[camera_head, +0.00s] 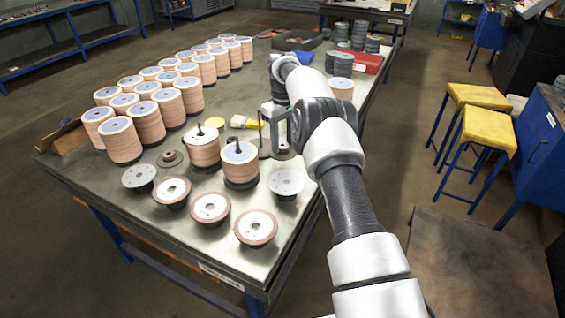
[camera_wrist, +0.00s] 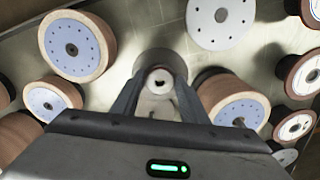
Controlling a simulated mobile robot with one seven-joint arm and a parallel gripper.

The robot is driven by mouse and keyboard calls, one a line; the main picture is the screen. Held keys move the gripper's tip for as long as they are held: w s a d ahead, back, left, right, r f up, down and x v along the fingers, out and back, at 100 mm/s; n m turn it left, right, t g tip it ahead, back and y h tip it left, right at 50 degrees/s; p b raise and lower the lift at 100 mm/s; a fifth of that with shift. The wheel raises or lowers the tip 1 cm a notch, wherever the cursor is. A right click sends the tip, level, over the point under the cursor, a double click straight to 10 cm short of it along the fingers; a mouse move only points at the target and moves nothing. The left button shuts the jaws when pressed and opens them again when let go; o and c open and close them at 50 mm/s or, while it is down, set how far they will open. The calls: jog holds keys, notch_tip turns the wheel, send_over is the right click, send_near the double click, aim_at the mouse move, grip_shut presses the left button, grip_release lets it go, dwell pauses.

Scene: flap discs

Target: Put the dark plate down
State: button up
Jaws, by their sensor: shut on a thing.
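The dark plate (camera_head: 284,154) is a dark grey disc under my gripper (camera_head: 275,132), low over the table (camera_head: 225,262) or on it; I cannot tell whether it touches. In the wrist view my gripper (camera_wrist: 157,100) has its two fingers closed on the light grey central hub of the dark plate (camera_wrist: 160,60). The fingers and hub hide part of the plate. A stack of discs with a spindle (camera_head: 239,165) stands just left of it, and a pale disc (camera_head: 287,183) lies in front.
Tall stacks of tan discs (camera_head: 122,142) stand in rows on the left. Loose discs (camera_head: 256,228) lie near the front edge. A yellow-handled brush (camera_head: 240,122) lies behind the near stacks. Dark plate stacks (camera_head: 340,63) and a red tray (camera_head: 370,62) are at the back.

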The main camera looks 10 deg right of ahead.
jog(key=shift+f, duration=3.15)
jog(key=shift+f, duration=0.1)
jog(key=o, duration=1.4)
